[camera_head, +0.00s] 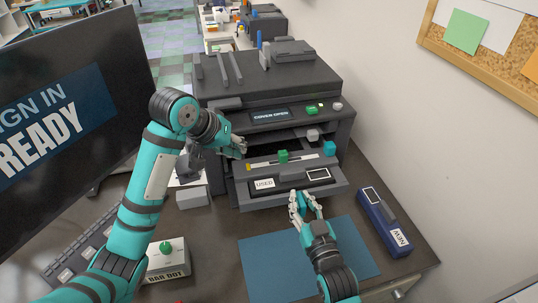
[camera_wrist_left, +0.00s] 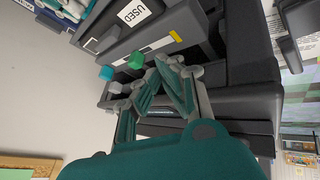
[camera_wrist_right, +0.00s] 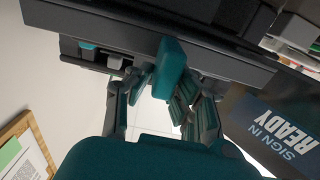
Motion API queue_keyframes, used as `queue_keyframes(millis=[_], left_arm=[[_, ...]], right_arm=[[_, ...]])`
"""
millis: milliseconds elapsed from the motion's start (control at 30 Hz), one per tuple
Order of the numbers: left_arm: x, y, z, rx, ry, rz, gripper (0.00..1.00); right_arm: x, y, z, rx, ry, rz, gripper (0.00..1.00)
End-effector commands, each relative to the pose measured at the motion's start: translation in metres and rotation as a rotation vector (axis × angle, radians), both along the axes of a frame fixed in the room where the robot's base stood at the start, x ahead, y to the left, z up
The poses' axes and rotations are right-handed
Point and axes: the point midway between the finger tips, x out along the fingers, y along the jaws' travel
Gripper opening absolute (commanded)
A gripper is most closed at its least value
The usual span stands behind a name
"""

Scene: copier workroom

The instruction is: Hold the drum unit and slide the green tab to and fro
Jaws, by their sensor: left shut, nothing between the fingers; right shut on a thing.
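The used drum unit (camera_head: 291,183), a dark block labelled USED, sits in the open front of the copier. It also shows in the left wrist view (camera_wrist_left: 112,30). The green tab (camera_head: 283,156) stands on a pale strip behind it, away from the strip's yellow end; the left wrist view shows the tab (camera_wrist_left: 136,61) too. My left gripper (camera_head: 240,150) is shut and empty, left of the tab and apart from it.
The copier (camera_head: 270,78) reads COVER OPEN. A teal block (camera_head: 329,148) is right of the tab. A blue NEW unit (camera_head: 384,219) lies at right, a blue mat (camera_head: 265,267) in front. A monitor (camera_head: 75,100) and a BAR DOT box (camera_head: 168,262) stand left.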

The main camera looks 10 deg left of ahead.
Motion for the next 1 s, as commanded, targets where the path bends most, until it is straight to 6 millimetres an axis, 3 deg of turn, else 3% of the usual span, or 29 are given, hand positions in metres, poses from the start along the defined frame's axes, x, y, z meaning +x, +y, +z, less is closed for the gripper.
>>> queue_keyframes(millis=[133,333,800,1000], left_arm=[[-0.001,0.000,0.002,-0.068,0.039,0.146,0.00],[0.003,-0.002,-0.005,-0.095,0.058,0.204,0.00],[0.051,-0.031,-0.079,-0.093,0.058,0.202,0.00],[0.061,-0.058,-0.077,-0.094,0.054,0.200,0.00]], right_arm=[[-0.001,0.000,-0.005,-0.006,0.010,0.000,0.00],[-0.001,0.000,-0.005,-0.006,0.010,0.000,0.00],[-0.001,0.000,-0.005,-0.006,0.010,0.000,0.00],[-0.001,0.000,-0.005,-0.006,0.010,0.000,0.00]])
